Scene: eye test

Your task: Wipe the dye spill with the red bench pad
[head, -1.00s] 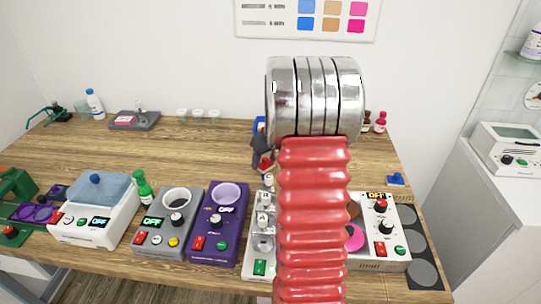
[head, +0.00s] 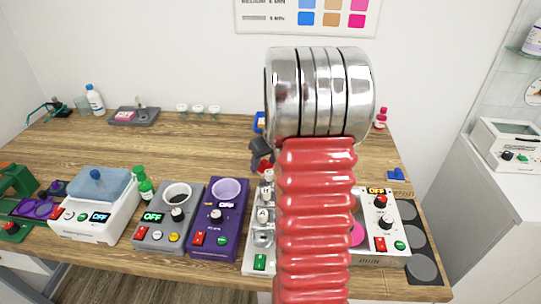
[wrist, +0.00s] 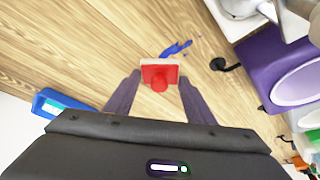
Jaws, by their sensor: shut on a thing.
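The red bench pad (wrist: 147,73) shows in the wrist view as a red block with a pale edge and a round red knob. It sits between the two dark fingers of my gripper (wrist: 160,78), which is shut on it. The blue dye spill (wrist: 175,49) is a smear with small drops on the wooden bench, just beyond the pad's far edge. I cannot tell whether the pad touches the bench. In the head view my gripper (head: 262,152) is mostly hidden behind my red and silver arm, and the spill is hidden.
On the wooden bench (head: 120,150), a purple device (head: 205,240) and a grey device (head: 155,235) stand in the front row. A blue box (wrist: 45,104) lies left of my gripper in the wrist view. A white device (head: 398,215) stands right of my arm. The bench's left middle is clear.

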